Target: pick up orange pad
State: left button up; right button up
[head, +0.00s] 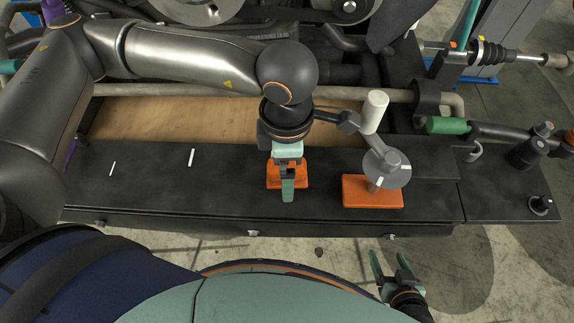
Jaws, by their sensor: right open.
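An orange pad (273,180) lies on the black bench top (225,190), partly hidden under my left gripper (288,182). That gripper hangs over the pad with its teal fingers pointing down. I cannot tell whether the fingers touch the pad or how far apart they are. A second, wider orange pad (352,192) lies to the right, under a grey disc crank (392,170) with a white handle (375,111). My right gripper (391,268) is open and empty, low in the picture, in front of the bench and away from both pads.
Two short white marks (191,158) show on the clear left part of the bench top. A wooden panel (180,118) and a grey pipe (190,90) lie behind it. Dark knobs (540,204) and a green-sleeved rod (447,125) stand at the right.

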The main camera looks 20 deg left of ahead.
pick_arm(q)
jog(key=c, duration=1.4)
notch_tip(320, 180, up, 10)
jog(key=shift+r+b, duration=0.1)
jog(key=shift+b, duration=0.35)
jog(key=shift+c, duration=0.2)
